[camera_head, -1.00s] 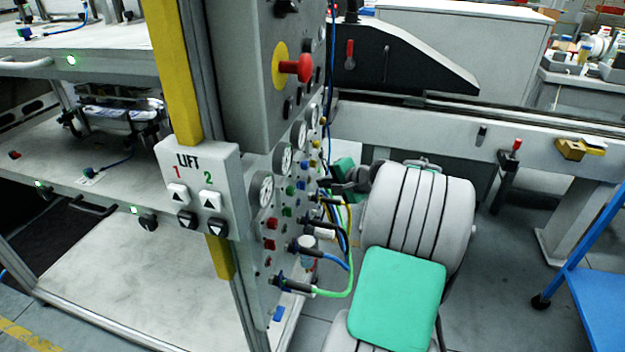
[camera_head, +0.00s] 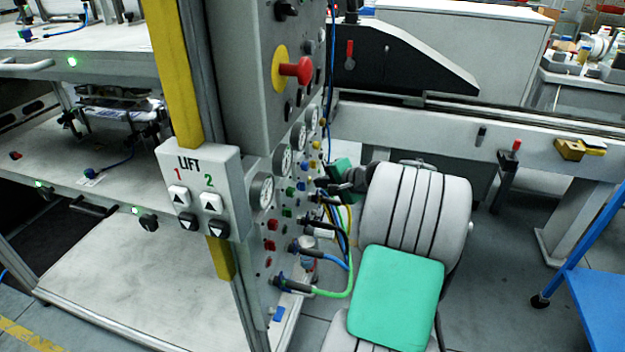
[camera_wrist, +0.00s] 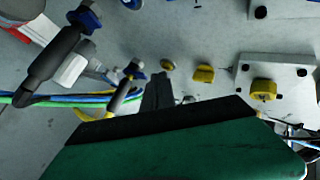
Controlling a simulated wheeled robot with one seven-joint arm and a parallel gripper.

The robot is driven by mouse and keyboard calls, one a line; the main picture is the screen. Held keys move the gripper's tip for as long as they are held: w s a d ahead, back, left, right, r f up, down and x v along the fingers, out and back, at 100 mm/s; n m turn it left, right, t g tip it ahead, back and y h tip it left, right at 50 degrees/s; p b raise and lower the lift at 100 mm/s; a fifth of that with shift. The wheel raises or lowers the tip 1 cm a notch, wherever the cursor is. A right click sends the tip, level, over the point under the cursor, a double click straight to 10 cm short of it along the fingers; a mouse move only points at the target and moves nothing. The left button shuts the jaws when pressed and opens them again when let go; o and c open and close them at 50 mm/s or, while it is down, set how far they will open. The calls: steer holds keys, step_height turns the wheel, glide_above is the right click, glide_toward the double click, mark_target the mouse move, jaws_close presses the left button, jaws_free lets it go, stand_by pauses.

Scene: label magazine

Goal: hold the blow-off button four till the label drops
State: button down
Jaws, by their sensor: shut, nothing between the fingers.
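A grey panel with rows of coloured buttons, gauges and hose fittings stands at the middle; the head view shows red buttons (camera_head: 271,245), green buttons (camera_head: 288,212), blue buttons (camera_head: 301,186) and yellow buttons (camera_head: 315,164). I cannot read which is button four. My gripper (camera_head: 320,182) is shut and empty, its tip close to the panel near the blue and yellow buttons; contact cannot be told. In the wrist view my dark fingers (camera_wrist: 158,80) point at the panel, left of a yellow button (camera_wrist: 203,74). A printed white stack (camera_head: 125,109), perhaps labels, is under the upper left shelf.
Plugged hoses (camera_head: 335,288) hang below my gripper. A lift switch box (camera_head: 200,190) is on the yellow-striped post. A red emergency knob (camera_head: 296,70) sticks out above. A conveyor rail (camera_head: 400,112) runs behind, and a blue cart (camera_head: 600,290) stands at the right.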

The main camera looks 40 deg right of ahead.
steer(key=shift+w+a, duration=0.3)
steer(key=shift+w, duration=0.05)
stand_by(1.4)
stand_by(0.6)
steer(key=shift+s+d+p, duration=0.5)
steer(key=shift+s+d, duration=0.05)
steer(key=shift+s, duration=0.1)
steer(key=s+d, duration=0.1)
steer(key=s, duration=0.1)
steer(key=s+d+p, duration=0.1)
steer(key=s+d, duration=0.1)
stand_by(0.5)
